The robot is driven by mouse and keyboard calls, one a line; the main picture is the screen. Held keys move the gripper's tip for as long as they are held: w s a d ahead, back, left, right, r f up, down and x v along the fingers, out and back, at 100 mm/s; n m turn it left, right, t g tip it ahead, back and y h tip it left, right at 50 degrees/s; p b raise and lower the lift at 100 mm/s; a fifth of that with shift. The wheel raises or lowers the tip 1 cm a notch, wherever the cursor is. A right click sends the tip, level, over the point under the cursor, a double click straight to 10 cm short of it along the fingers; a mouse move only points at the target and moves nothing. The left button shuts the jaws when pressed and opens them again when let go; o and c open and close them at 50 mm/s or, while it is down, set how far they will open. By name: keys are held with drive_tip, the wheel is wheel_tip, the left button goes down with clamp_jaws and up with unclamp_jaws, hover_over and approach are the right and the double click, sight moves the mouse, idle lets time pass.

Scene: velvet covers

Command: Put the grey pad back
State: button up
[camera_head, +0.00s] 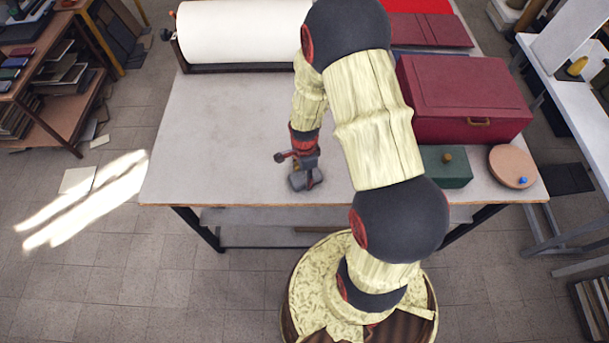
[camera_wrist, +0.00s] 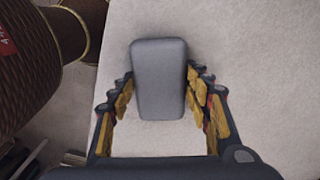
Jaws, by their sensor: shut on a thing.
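The grey pad (camera_wrist: 160,80) is a rounded grey block. It shows between the two fingers in the wrist view. My gripper (camera_wrist: 160,98) is shut on it, with yellow-padded fingers on its left and right sides. In the head view my gripper (camera_head: 305,178) points down over the front middle of the table, low near the surface. The pad there is small and mostly hidden by the fingers, and I cannot tell whether it touches the tabletop.
The pale table (camera_head: 220,150) is clear to the left of my gripper. A white roll (camera_head: 240,32) lies at the back left. A dark red box (camera_head: 465,98), a green box (camera_head: 445,166) and a round wooden disc (camera_head: 512,166) with a blue knob stand at the right.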

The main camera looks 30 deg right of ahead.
drive_tip(key=shift+f, duration=0.1)
drive_tip(key=o, duration=1)
